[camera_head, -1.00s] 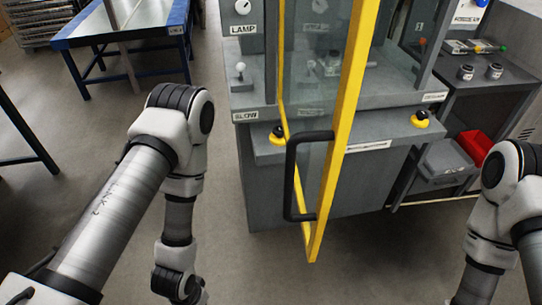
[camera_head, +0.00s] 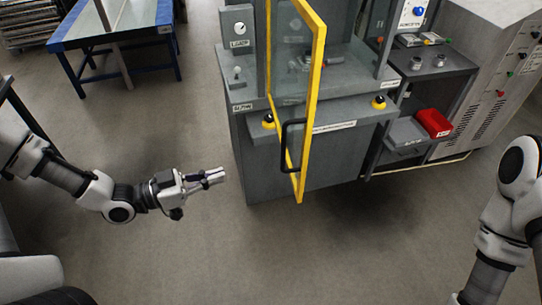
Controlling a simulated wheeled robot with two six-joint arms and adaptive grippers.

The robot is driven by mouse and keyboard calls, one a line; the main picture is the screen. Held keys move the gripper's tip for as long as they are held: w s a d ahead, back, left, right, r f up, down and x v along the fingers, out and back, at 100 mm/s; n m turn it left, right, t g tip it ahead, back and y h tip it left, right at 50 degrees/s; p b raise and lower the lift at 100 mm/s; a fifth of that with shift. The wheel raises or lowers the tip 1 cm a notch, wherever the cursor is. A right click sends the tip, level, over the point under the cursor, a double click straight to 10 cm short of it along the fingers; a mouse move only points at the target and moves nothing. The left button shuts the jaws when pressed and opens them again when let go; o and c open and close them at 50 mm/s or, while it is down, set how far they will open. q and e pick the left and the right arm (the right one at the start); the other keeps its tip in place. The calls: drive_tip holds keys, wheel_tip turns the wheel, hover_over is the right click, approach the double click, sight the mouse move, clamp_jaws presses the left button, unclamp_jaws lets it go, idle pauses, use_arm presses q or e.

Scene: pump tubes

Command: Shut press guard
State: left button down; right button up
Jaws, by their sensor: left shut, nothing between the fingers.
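The press guard (camera_head: 313,100) is a clear panel in a yellow frame, swung out open from the grey press (camera_head: 258,160) toward me. Its black handle (camera_head: 285,147) is on the side near its free lower edge. My left gripper (camera_head: 222,177) is shut and empty, pointing right, in the open space left of the guard and handle, touching neither. My right arm (camera_head: 508,220) is at the right edge; its gripper is outside the view.
Two yellow-based black buttons, one on the left (camera_head: 268,121) and one on the right (camera_head: 379,102), sit on the press front. A side bench holds a red bin (camera_head: 434,122) and a grey bin (camera_head: 405,134). A blue-framed table (camera_head: 118,25) stands back left. The floor before the press is clear.

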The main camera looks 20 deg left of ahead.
use_arm(q)
drive_tip(key=p+x, duration=0.1)
drive_tip(key=x, duration=1.2)
drive_tip(key=shift+s+d, duration=0.25)
drive_tip(key=shift+d, duration=0.05)
use_arm(e)
drive_tip(key=shift+s+d+r, duration=0.1)
drive_tip(key=shift+s+r, duration=0.1)
drive_tip(key=shift+r, duration=0.1)
